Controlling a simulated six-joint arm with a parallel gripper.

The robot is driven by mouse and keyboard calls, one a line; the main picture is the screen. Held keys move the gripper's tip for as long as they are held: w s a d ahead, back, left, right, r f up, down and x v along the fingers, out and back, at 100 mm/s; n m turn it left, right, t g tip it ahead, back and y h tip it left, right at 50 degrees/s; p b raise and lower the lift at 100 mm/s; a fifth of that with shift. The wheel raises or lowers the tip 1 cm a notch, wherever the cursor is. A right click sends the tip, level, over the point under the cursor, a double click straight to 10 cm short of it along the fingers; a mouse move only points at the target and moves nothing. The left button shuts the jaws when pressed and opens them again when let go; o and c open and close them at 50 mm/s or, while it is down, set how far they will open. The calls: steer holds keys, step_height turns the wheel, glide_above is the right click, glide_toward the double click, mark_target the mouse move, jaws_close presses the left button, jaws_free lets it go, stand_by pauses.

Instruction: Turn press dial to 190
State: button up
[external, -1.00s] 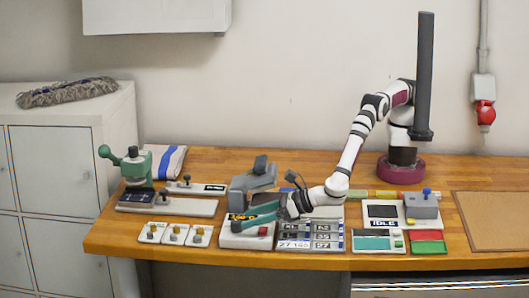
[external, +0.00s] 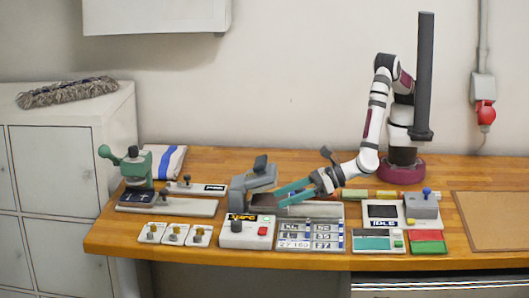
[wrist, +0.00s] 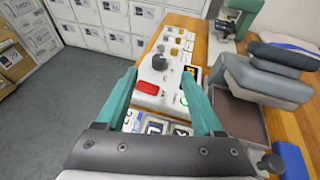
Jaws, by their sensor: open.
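The grey heat press (external: 240,196) stands behind its white control box (external: 247,240) on the bench. The dark round dial (external: 238,227) is on the box front, left of the red button (external: 262,231) and below a small display (external: 242,217) with orange characters too small to read. In the wrist view, the dial (wrist: 159,62) and red button (wrist: 147,87) show between my teal fingers. My gripper (external: 280,197) is open and empty, above and to the right of the box, apart from the dial. The dial's setting cannot be read.
Three small knob units (external: 174,234) and a green hand press (external: 136,168) stand left. A panel marked IDLE (external: 384,218) is further right.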

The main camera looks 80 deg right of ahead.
mark_target(239, 222)
steer(key=shift+n+g+y, duration=0.5)
steer(key=shift+y, duration=0.1)
steer(key=x, duration=0.5)
steer(key=d+x, duration=0.1)
steer(key=x, duration=0.4)
steer(key=f+x, duration=0.1)
steer(key=x, duration=0.4)
steer(key=shift+d, duration=0.2)
